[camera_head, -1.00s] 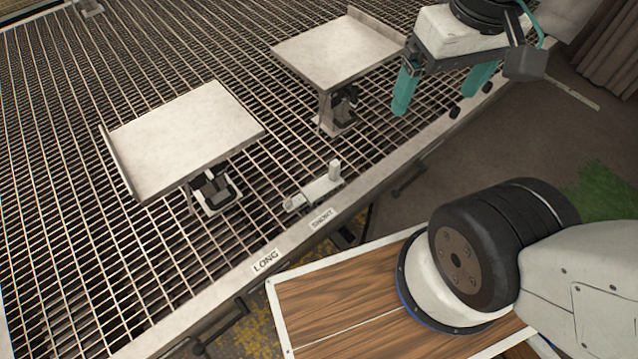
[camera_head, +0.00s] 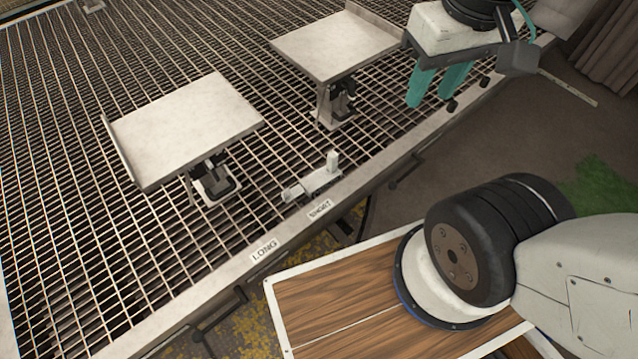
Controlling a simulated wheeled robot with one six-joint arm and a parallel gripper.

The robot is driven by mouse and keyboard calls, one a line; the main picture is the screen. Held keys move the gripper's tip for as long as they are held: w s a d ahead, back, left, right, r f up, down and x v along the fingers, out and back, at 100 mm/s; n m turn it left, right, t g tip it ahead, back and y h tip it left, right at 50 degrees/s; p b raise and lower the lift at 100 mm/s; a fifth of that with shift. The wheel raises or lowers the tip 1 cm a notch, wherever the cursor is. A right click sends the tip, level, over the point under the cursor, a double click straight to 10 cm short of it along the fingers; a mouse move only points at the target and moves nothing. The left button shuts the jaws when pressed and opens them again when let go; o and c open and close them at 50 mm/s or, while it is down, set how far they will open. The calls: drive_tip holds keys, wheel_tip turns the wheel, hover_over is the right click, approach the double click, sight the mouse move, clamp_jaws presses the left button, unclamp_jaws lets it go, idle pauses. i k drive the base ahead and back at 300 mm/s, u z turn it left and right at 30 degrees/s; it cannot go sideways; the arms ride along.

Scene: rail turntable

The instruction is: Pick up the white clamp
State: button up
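The white clamp (camera_head: 312,184) lies on the metal grating close to its front rail, just behind the SHORT label. It has a long flat body and a short upright post at its right end. My gripper (camera_head: 436,88) is at the upper right, with two teal fingers pointing down. The fingers are apart with a gap between them, and nothing shows in the gap. The gripper is up and to the right of the clamp, well clear of it.
Two flat plates on stands, one at left (camera_head: 184,128) and one at upper middle (camera_head: 335,42), rise from the grating (camera_head: 60,250). LONG (camera_head: 264,250) and SHORT (camera_head: 320,209) labels mark the front rail. The grating around the clamp is mostly clear.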

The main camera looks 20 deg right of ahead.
sight(319, 179)
drive_tip(key=z, duration=0.05)
drive_tip(key=k, duration=1.2)
drive_tip(key=z, duration=0.6)
drive_tip(key=i, duration=0.5)
drive_tip(key=z, duration=0.65)
drive_tip(key=i, duration=0.7)
drive_tip(key=u, duration=0.55)
drive_tip(key=i, duration=0.85)
drive_tip(key=u, duration=0.85)
